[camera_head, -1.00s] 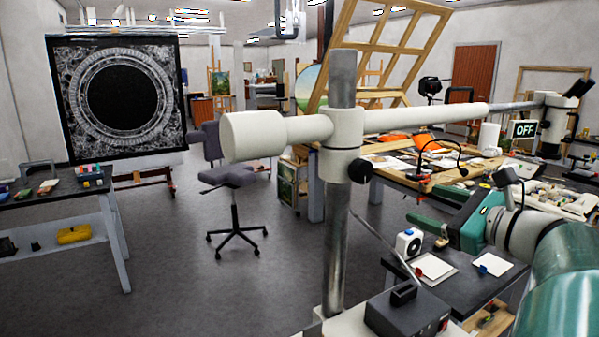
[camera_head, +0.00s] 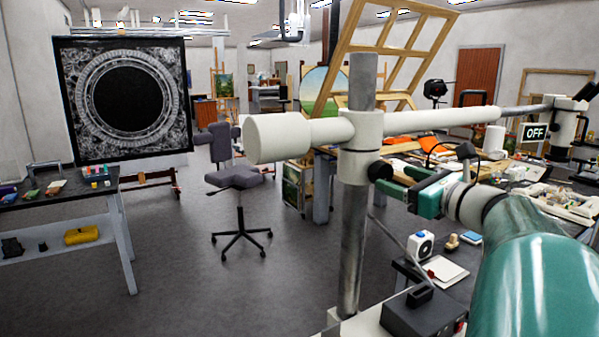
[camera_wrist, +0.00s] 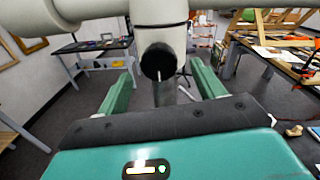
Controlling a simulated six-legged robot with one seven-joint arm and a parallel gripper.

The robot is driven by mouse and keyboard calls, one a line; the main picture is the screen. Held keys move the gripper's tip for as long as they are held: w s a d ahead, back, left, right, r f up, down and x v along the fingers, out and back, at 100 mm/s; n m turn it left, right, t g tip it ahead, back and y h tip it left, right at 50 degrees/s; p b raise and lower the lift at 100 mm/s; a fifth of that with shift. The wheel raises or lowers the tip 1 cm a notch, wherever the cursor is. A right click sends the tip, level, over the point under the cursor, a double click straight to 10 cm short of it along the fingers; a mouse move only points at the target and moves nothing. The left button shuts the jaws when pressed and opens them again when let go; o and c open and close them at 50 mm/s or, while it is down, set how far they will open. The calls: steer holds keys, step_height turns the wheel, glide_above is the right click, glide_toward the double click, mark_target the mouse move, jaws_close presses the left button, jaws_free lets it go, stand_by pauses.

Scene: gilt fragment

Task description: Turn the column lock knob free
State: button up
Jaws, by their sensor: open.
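The column lock knob (camera_head: 380,170) is a small black round knob on the right side of the white collar (camera_head: 354,150) around the metal column (camera_head: 352,255). In the wrist view the knob (camera_wrist: 158,62) faces the camera, with a pale line on its lower part. My gripper (camera_head: 400,178) has green fingers and is open. Its fingers (camera_wrist: 160,88) stand apart to the left and right of the knob in the wrist view, with the knob between and a little above them. I cannot tell whether either finger touches the knob.
A white boom arm (camera_head: 430,120) runs through the collar, with a blunt end at left. A black power box (camera_head: 425,312) sits by the column foot. A cluttered table (camera_head: 480,165) stands at right, an office chair (camera_head: 238,190) behind. Open floor lies left of the column.

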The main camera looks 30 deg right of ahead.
mark_target(386, 175)
steer(key=shift+w+a, duration=0.2)
steer(key=shift+w, duration=1.75)
steer(key=shift+c, duration=0.2)
steer(key=c, duration=0.9)
steer(key=shift+c, duration=0.2)
